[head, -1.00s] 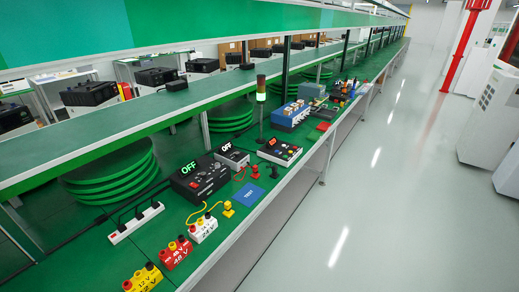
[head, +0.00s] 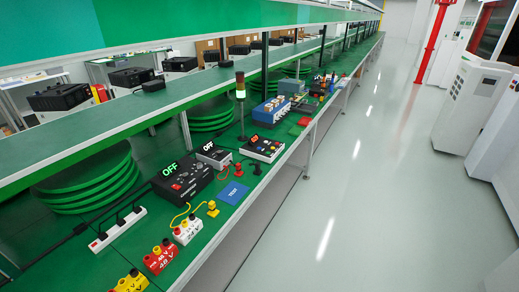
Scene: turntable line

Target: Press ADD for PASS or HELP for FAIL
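The button box (head: 262,148), with a small red display and several coloured buttons, lies on the green bench right of centre in the head view. Its button labels, including ADD and HELP, are too small to read. Behind it stands a signal tower (head: 240,90) with a light lit pale yellow-green. A black tester (head: 182,181) and a smaller grey-white unit (head: 214,155) both show OFF. A blue pad marked TEST (head: 233,193) lies in front of them. Neither of my grippers is in view.
Red (head: 160,257), white (head: 187,230) and yellow (head: 129,283) terminal blocks and a power strip (head: 118,229) lie on the near bench. A blue crate (head: 272,112) stands farther along. A shelf runs above the bench. The floor (head: 350,200) to the right is clear; white cabinets (head: 470,105) stand beyond.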

